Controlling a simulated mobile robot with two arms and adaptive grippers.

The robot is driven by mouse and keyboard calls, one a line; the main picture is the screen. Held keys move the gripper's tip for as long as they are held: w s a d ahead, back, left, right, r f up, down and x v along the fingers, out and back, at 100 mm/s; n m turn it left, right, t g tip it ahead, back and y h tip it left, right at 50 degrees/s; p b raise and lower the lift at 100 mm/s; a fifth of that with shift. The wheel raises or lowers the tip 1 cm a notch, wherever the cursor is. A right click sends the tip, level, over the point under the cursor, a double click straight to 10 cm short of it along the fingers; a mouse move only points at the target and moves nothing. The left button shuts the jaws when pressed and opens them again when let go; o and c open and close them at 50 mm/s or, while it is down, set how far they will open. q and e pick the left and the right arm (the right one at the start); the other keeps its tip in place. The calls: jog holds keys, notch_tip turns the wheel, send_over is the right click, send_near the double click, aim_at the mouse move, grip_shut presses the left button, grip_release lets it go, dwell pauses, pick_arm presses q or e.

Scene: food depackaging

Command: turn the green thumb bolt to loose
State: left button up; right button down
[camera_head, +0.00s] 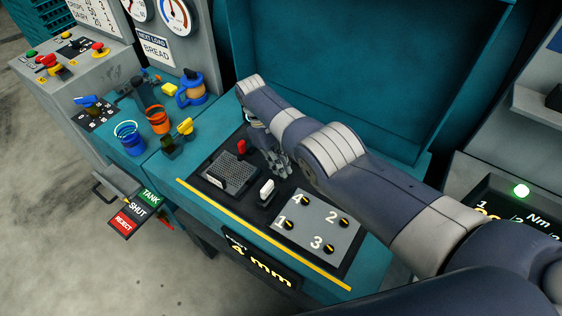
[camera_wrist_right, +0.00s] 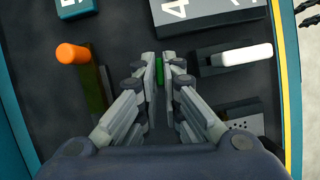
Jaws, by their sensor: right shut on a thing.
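The green thumb bolt (camera_wrist_right: 159,70) shows in the right wrist view as a small green piece between my right gripper's fingertips. My right gripper (camera_wrist_right: 160,80) is shut on it, with one finger on each side. In the head view my right gripper (camera_head: 283,166) reaches down onto the black panel, and the bolt is hidden there by the gripper and arm. How far the bolt is turned cannot be told. My left gripper is in neither view.
A white-handled lever (camera_wrist_right: 240,55) stands to the right of the fingers and an orange-knobbed lever (camera_wrist_right: 72,54) to the left. A red lever (camera_head: 241,147) and a numbered grey plate (camera_head: 312,217) share the panel. Coloured cups and a blue jug (camera_head: 191,90) stand at the left.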

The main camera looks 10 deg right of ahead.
jog(key=shift+w+r+n+t+p, duration=0.15)
jog(key=shift+r+n+t+p, duration=0.15)
jog(key=shift+n+p, duration=0.35)
jog(key=shift+a+n, duration=0.1)
jog(key=shift+n, duration=0.25)
jog(key=c, duration=1.8)
grip_release()
jog(key=shift+o, duration=0.2)
jog(key=shift+f, duration=0.15)
jog(key=v, duration=0.7)
jog(key=shift+a, duration=0.15)
jog(key=shift+a, duration=0.1)
